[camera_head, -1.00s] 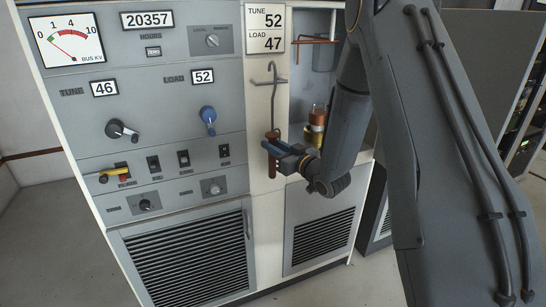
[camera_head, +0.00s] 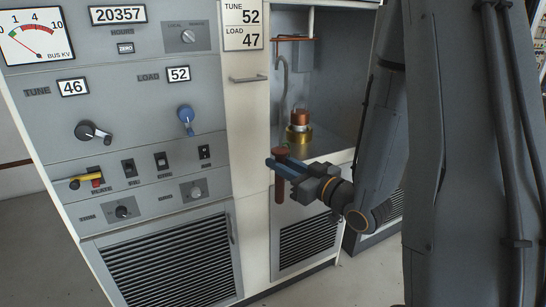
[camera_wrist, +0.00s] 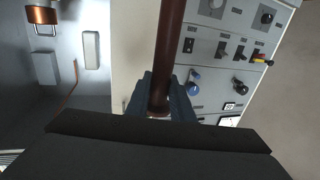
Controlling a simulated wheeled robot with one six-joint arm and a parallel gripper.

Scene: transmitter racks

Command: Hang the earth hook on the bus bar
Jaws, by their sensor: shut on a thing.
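The earth hook has a thin grey rod (camera_head: 284,95) with a bent top and a red-brown handle (camera_head: 279,192). My gripper (camera_head: 281,168) is shut on the handle, and the hook stands upright in front of the open compartment. In the wrist view, the handle (camera_wrist: 168,50) runs up between my fingers (camera_wrist: 162,98). A copper bar (camera_head: 297,39), which looks like the bus bar, crosses the top of the compartment. The hook's bent end shows just below the bar in the picture; I cannot tell their gap in depth.
A copper and brass part (camera_head: 299,128) stands on the compartment floor behind the rod. An empty grey rail (camera_head: 249,78) is on the white post to the left. The knob panel (camera_head: 130,120) is left of that. Right of my arm is another cabinet (camera_head: 541,45).

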